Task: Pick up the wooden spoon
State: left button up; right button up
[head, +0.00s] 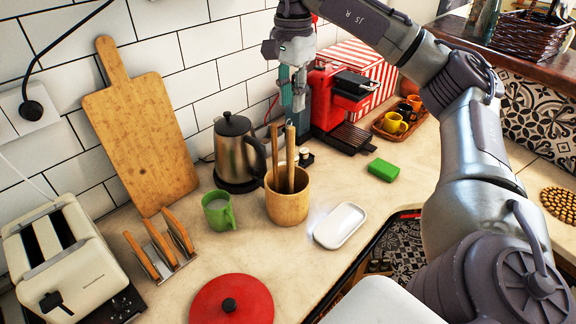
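A round wooden pot (287,208) stands on the counter with two long wooden handles rising out of it. The thicker handle (290,158) stands nearly upright, and a thinner one (275,152) is just left of it. The lower ends are hidden inside the pot, so I cannot tell which handle is the wooden spoon's. My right gripper (293,105) points down, with its fingertips close above the top of the thicker handle. I cannot tell whether they touch it, or how far apart the fingers are. My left gripper is not in view.
A steel kettle (232,150) stands behind the pot and a green mug (218,211) to its left. A white dish (341,225) and a green sponge (383,170) lie to the right. A red coffee machine (340,100) stands behind the gripper. A red lid (232,303) lies in front.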

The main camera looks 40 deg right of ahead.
aim_at(291, 149)
notch_tip(291, 149, down, 3)
jog(key=shift+s+f+b, duration=0.1)
jog(key=shift+f+b, duration=0.1)
jog(key=shift+b, duration=0.35)
notch_tip(291, 149, down, 5)
jog(key=shift+d+r+p, duration=0.1)
jog(key=shift+r+p, duration=0.1)
jog(key=shift+p, duration=0.2)
jog(key=shift+f+p, duration=0.4)
jog(key=shift+f, duration=0.1)
jog(key=f, duration=0.2)
jog(key=f+p, duration=0.1)
jog(key=shift+w+f, duration=0.25)
jog(key=shift+f, duration=0.45)
grip_shut()
